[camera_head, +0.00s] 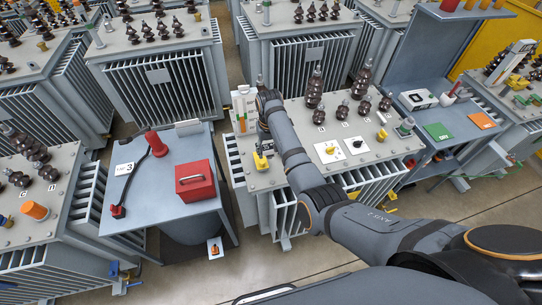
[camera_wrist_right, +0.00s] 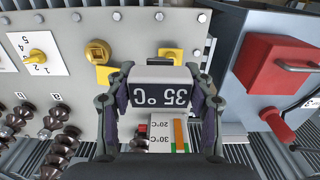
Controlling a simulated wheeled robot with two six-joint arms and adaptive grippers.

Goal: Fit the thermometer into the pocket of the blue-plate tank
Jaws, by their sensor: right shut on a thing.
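My right gripper (camera_wrist_right: 160,90) is shut on the thermometer (camera_wrist_right: 160,74), a pale block with a dark "35°C" display that appears upside down in the wrist view. A blue valve (camera_head: 115,268) shows on the left tank (camera_head: 62,200). My left gripper is out of view.
A scale card marked 20°C and 30°C (camera_wrist_right: 172,131) stands below the held thermometer in the wrist view. A grey table (camera_head: 165,205) with a red box (camera_head: 195,181) stands between the tanks. Dark bushings (camera_head: 316,88) rise from the middle tank.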

